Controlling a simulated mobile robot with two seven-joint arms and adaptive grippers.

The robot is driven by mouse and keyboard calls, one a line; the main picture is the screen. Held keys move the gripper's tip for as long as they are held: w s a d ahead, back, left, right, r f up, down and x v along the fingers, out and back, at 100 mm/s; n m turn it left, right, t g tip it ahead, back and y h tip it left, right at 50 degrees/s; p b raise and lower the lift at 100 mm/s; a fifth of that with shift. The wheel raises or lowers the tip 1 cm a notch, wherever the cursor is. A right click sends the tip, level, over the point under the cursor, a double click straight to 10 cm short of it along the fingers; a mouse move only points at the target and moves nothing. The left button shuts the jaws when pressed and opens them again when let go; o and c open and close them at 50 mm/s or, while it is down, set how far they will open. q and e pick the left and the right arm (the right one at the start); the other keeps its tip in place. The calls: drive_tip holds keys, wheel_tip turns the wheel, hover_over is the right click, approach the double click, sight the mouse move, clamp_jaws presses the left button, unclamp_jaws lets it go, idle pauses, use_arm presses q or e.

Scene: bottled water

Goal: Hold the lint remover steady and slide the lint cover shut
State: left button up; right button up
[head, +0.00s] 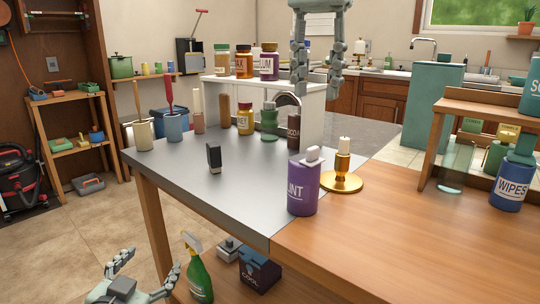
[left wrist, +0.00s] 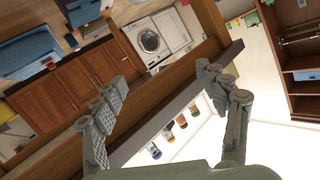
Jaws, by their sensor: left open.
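The lint remover (head: 302,192) is a purple container with LINT lettering, standing upright near the front edge of the metal sheet on the table. A pale lint cover piece (head: 314,154) shows on its top, towards the right; I cannot tell how far open it is. My left gripper (head: 153,260) is open and empty, low at the front left, beside the table and apart from the lint remover. Its spread fingers also show in the left wrist view (left wrist: 162,80). My right gripper (head: 316,104) hangs fingers down above the back of the table, open and empty, apart from the lint remover.
A brass candle holder (head: 343,180) stands close to the right of the lint remover. A small black item (head: 214,157) stands on the metal sheet (head: 240,195). Bottles and pots line the back edge. A green spray bottle (head: 198,275) stands below the table.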

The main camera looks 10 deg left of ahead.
use_arm(q)
wheel_tip(320, 180, up, 6)
drive_tip(key=w+m+t, duration=0.1)
drive_tip(key=w+t, duration=0.1)
drive_tip(key=w, duration=0.1)
wheel_tip(320, 180, up, 21)
drive_tip(key=n+g+h, duration=0.9)
drive_tip(key=n+h, duration=1.2)
drive_tip(key=n, duration=1.3)
hover_over(304, 172)
drive_tip(key=s+a, duration=0.4)
drive_tip(key=a, duration=0.1)
drive_tip(key=w+f+m+y, duration=0.1)
drive_tip(key=m+y, duration=0.1)
drive_tip(key=w+f+m+g+y, duration=0.1)
drive_tip(key=f+m+y, duration=0.3)
drive_tip(key=shift+w+a+g, duration=0.25)
drive_tip(key=shift+w+g, duration=0.15)
drive_tip(key=shift+w+a+f+m+y, duration=0.15)
drive_tip(key=shift+w+a+m+y, duration=0.15)
drive_tip(key=shift+y, duration=0.2)
drive_tip(key=shift+w+f, duration=0.15)
drive_tip(key=shift+f, duration=0.05)
drive_tip(key=x, duration=0.7)
drive_tip(key=shift+w+d+f, duration=0.1)
drive_tip(key=shift+d+f, duration=0.05)
drive_tip(key=shift+d, duration=0.05)
drive_tip(key=shift+c, duration=0.2)
drive_tip(key=c, duration=1.3)
